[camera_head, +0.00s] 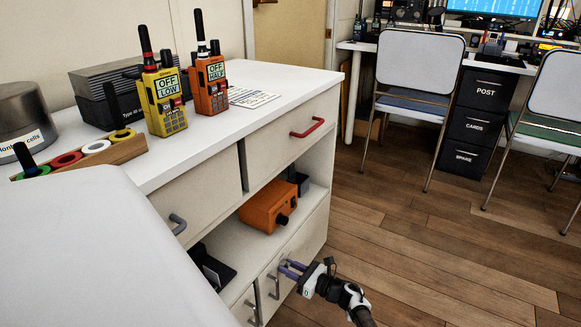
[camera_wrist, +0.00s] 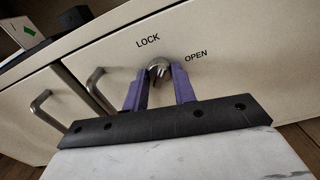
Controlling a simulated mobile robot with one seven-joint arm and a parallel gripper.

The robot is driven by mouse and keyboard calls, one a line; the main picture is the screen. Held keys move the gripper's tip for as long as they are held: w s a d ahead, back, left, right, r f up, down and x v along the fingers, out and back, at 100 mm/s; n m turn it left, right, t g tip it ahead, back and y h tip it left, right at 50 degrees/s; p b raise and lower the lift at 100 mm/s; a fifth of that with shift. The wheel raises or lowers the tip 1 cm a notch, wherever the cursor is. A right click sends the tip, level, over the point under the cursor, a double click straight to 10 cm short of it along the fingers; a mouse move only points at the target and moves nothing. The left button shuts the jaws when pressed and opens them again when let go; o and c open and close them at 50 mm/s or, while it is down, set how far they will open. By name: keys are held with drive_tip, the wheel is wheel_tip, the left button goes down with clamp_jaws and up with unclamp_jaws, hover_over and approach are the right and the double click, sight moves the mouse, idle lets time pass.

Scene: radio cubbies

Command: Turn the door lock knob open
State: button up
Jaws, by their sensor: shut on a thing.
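The door lock knob (camera_wrist: 158,62) is a small round metal knob on a cream cabinet door (camera_wrist: 235,60). The word LOCK is printed above it to the left, and OPEN to its right. My gripper (camera_wrist: 160,76) has its two purple fingers shut on the knob, one on each side. In the head view, my gripper (camera_head: 287,267) reaches the front of the low door (camera_head: 303,247) at the bottom of the white cabinet. The knob is hidden by the fingers there. I cannot tell which mark the knob points to.
Metal bar handles (camera_wrist: 98,88) stick out close to the left of my fingers. An orange box (camera_head: 267,207) sits on the open shelf above. Two radios, yellow (camera_head: 165,100) and orange (camera_head: 210,85), stand on the cabinet top. Wooden floor (camera_head: 420,240) at the right is clear.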

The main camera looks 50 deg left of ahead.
drive_tip(key=o, duration=1)
drive_tip(key=shift+d, duration=0.15)
drive_tip(key=p+v, duration=0.2)
drive_tip(key=v, duration=1.1)
drive_tip(key=shift+w+d, duration=0.1)
drive_tip(key=shift+d, duration=0.2)
